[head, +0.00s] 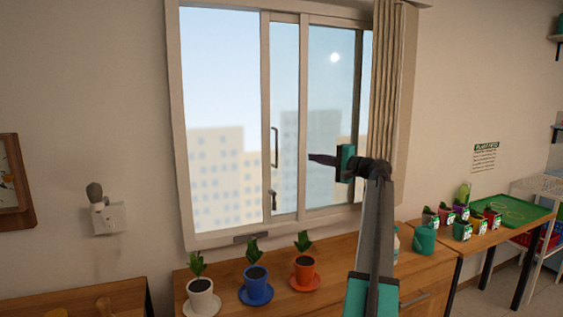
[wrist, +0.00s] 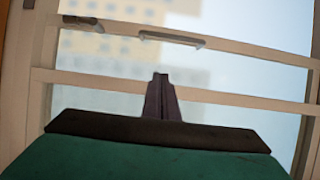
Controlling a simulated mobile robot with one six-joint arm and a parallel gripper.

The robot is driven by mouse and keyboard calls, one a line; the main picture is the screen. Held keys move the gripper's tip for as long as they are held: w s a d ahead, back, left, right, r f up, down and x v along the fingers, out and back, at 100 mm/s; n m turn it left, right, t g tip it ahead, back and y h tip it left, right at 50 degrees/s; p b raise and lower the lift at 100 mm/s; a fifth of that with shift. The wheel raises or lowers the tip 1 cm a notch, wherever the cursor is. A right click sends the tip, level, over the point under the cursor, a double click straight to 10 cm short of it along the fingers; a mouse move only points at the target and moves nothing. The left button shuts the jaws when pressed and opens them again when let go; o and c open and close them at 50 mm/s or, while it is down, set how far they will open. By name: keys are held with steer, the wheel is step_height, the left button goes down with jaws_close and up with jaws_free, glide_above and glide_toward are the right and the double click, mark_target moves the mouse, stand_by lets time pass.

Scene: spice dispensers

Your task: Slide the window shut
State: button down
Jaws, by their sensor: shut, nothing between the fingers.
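The window (head: 176,120) has a pale frame in the wall. Its sliding sash (head: 267,120) stands towards the middle, and the left part of the opening is brighter and looks open. A vertical bar handle (head: 275,147) is on the sash's left stile, with a small latch (head: 273,199) below it. My gripper (head: 312,158) is in front of the glass, right of the handle and apart from it, fingers pointing left. In the wrist view, the shut, empty fingers (wrist: 160,85) point towards the handle (wrist: 172,40); the latch (wrist: 83,22) is to its left.
A beige curtain (head: 388,80) hangs at the window's right side. Below the window, a wooden cabinet (head: 335,265) holds white (head: 202,297), blue (head: 256,280) and orange (head: 304,268) plant pots. A green watering can (head: 424,239) stands to the right. The space before the left opening is clear.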

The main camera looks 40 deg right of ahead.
steer(key=shift+w, duration=0.15)
steer(key=p, duration=0.2)
glide_toward(295, 153)
steer(key=w+a+r, duration=0.2)
steer(key=w+a, duration=0.3)
steer(key=a, duration=0.1)
steer(key=shift+w+a+f+p, duration=0.1)
steer(key=shift+w+a+p, duration=0.1)
steer(key=shift+a, duration=0.4)
steer(key=shift+w+a+f+p, duration=0.1)
steer(key=shift+w+a+p, duration=0.1)
steer(key=shift+a, duration=0.4)
steer(key=shift+w+a+f+p, duration=0.1)
steer(key=shift+a+p, duration=0.1)
steer(key=shift+a, duration=0.45)
steer(key=shift+s, duration=0.1)
